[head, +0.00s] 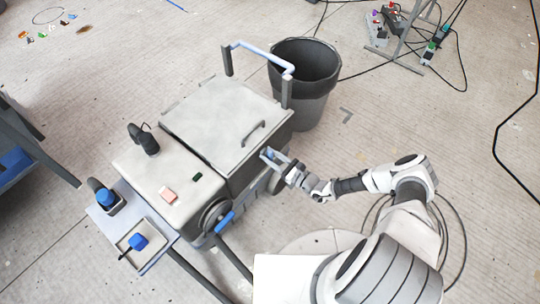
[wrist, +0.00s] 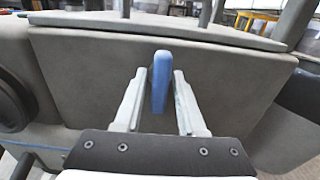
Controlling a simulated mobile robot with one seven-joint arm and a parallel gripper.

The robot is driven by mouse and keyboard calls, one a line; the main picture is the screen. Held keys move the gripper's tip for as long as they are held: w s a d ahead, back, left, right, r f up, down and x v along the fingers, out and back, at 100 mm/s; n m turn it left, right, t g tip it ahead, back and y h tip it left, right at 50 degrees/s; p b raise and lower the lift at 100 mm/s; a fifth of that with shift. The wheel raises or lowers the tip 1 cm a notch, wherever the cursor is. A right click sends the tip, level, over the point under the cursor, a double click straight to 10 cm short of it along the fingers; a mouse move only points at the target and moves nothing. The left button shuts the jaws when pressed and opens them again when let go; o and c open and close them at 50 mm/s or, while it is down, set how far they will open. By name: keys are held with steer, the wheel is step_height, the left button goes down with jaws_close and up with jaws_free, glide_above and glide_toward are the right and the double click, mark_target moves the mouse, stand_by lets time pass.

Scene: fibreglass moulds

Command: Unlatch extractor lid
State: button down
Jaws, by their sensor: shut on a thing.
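The extractor is a grey box-shaped machine with a pale flat lid (head: 222,112) that lies closed, with a dark handle (head: 253,133) on top near its right edge. A blue latch (wrist: 161,82) stands upright on the front wall (wrist: 85,75), just under the lid's edge in the wrist view. My gripper (wrist: 160,100) reaches to this wall with one finger on each side of the latch, shut on it. In the head view my gripper (head: 274,160) is at the extractor's right front side, below the lid, and mostly covers the latch.
A blue push bar (head: 262,54) rises behind the lid, next to a dark bin (head: 305,75). A side tray (head: 133,238) with blue-topped items is at the lower left. Cables and power strips (head: 378,28) lie at the upper right. The floor right of the bin is mostly clear.

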steer(key=c, duration=0.8)
jaws_free()
steer(key=shift+o, duration=0.2)
steer(key=p+v, duration=0.2)
steer(key=v, duration=1.5)
steer(key=shift+d, duration=0.2)
steer(key=shift+s, duration=0.1)
